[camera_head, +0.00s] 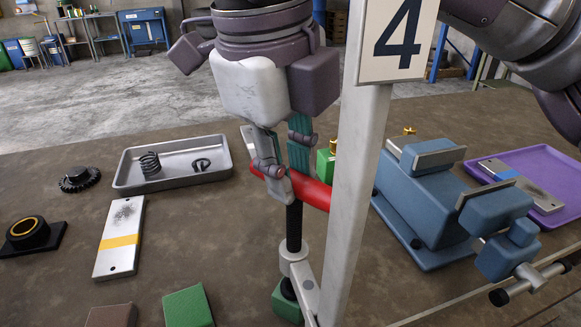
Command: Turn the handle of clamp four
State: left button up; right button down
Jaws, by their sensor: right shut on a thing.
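A sign with the number 4 (401,38) sits on a pale upright post (357,190) in the middle of the view. Just left of the post is clamp four's red handle (312,193), on top of a black rod (294,228) above a metal clamp arm (305,288). My right gripper (280,172) points down and is shut on the red handle. Its fingers cover the handle's left part, and the post hides some of what lies behind. My left gripper is not in view.
A blue vise (432,205) stands close right of the post, with a purple tray (540,165) behind it. A grey tray (125,175) holds a spring (150,164). A gear (79,179), a bearing block (30,235) and a yellow-banded plate (120,238) lie left. Bare table separates them.

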jog(key=m, duration=0.3)
jog(key=m+g, duration=0.1)
jog(key=m, duration=0.2)
jog(key=shift+w+m+h, duration=0.15)
jog(key=shift+m+h, duration=0.15)
jog(key=m+g+b, duration=0.1)
jog(key=m, duration=0.3)
jog(key=shift+w+m, duration=0.1)
jog(key=shift+m, duration=0.3)
jog(key=shift+d+r, duration=0.1)
jog(key=c, duration=1)
grip_release()
notch_tip(320, 180, up, 12)
jog(key=a, duration=0.2)
jog(key=shift+a, duration=0.2)
